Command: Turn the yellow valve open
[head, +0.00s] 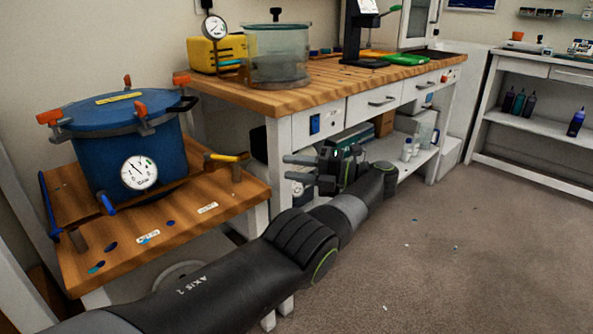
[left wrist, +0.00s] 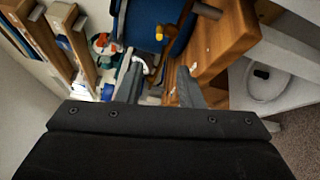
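The yellow valve (head: 228,157) is a small lever at the right side of the blue pressure pot (head: 113,150), above the wooden stand. My left gripper (head: 288,168) is to the right of the valve, in front of the workbench, with its fingers pointing left toward the pot. A gap separates the gripper from the valve. In the left wrist view the two fingers (left wrist: 158,90) are apart with nothing held between them. A small yellow end (left wrist: 158,36) shows beyond them against the blue pot (left wrist: 150,15). My right gripper is out of view.
The pot has orange clamps (head: 49,117), a white gauge (head: 139,172) and a blue handle (head: 106,203). The wooden stand (head: 180,228) is below. A workbench (head: 290,97) with a clear vessel (head: 276,55) stands behind. The carpeted floor (head: 430,250) at right is open.

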